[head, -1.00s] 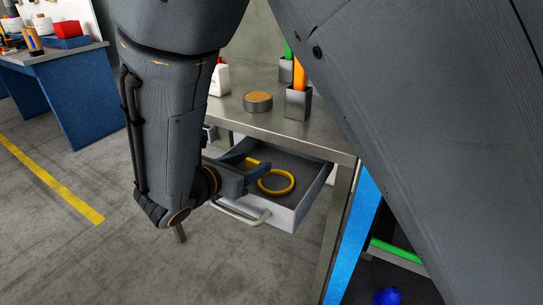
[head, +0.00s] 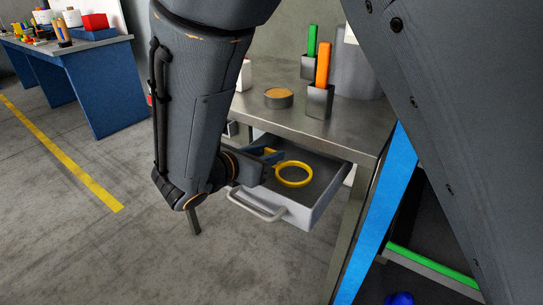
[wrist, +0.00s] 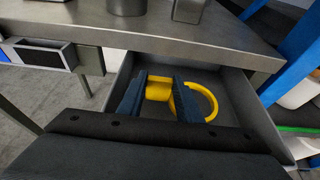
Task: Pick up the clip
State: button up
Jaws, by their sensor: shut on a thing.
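The yellow clip (head: 294,184) is a round ring, with a yellow part showing between my fingers in the wrist view (wrist: 158,92). Its ring lies to the right of my fingers. The open drawer (head: 300,213) with a dark floor is around and below it. My gripper (head: 270,159) reaches into the drawer from the left. In the wrist view its two dark blue fingers (wrist: 160,88) are shut on the clip. The fingers hide part of the clip, and I cannot tell whether it touches the drawer floor.
The drawer's handle (head: 257,208) faces the front. The metal table top (head: 345,130) above holds a round tin (head: 279,100) and a holder (head: 320,101) with an orange item. A blue upright (head: 375,220) stands at the right. Open floor lies at the left.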

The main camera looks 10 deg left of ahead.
notch_tip(320, 180, up, 16)
dwell(0.4)
jog(key=shift+p, duration=0.3)
